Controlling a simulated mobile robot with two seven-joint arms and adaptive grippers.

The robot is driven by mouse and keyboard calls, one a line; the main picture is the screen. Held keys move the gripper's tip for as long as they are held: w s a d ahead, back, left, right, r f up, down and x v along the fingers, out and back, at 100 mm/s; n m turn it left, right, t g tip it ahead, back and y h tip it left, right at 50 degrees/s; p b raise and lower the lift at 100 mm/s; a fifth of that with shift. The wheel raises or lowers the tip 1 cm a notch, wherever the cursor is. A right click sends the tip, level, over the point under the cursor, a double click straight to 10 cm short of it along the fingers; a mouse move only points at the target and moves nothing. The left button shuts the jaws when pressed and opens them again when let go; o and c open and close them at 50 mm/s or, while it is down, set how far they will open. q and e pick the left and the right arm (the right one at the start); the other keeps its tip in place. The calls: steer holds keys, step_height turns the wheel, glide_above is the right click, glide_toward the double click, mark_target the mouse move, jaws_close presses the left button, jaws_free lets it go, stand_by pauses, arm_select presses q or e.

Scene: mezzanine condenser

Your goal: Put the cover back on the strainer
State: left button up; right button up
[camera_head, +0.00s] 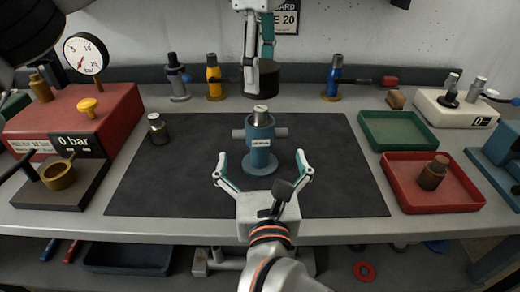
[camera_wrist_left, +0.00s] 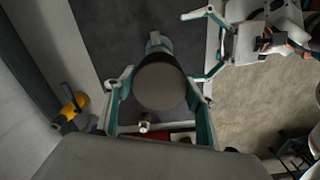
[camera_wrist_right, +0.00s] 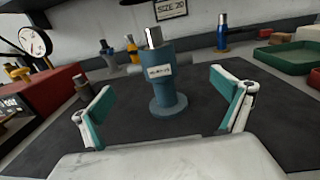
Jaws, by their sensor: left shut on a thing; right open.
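The strainer (camera_head: 260,146) is a blue flanged body with side ports and a white label, upright on the dark mat. A silver cylindrical piece (camera_wrist_right: 153,37) sticks out of its open top. My left gripper (camera_head: 259,72) is shut on a dark round cover (camera_head: 263,80), held in the air above and slightly behind the strainer, apart from it. In the left wrist view the cover (camera_wrist_left: 160,86) hides much of the strainer. My right gripper (camera_head: 261,160) is open and empty, its fingers spread at the near side of the strainer; it also shows in the right wrist view (camera_wrist_right: 162,92).
A small metal-topped fitting (camera_head: 158,130) stands on the mat (camera_head: 330,185) at left. A red gauge unit (camera_head: 80,118) is farther left. A green tray (camera_head: 397,132) and a red tray (camera_head: 440,202) holding a brown cylinder (camera_head: 433,173) lie right. The mat around the strainer is mostly clear.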

mark_target(260, 109)
steer(key=shift+w+a, duration=0.2)
steer(key=shift+w, duration=3.55)
steer(key=c, duration=1.5)
arm_select(q)
steer(key=shift+f, duration=2.55)
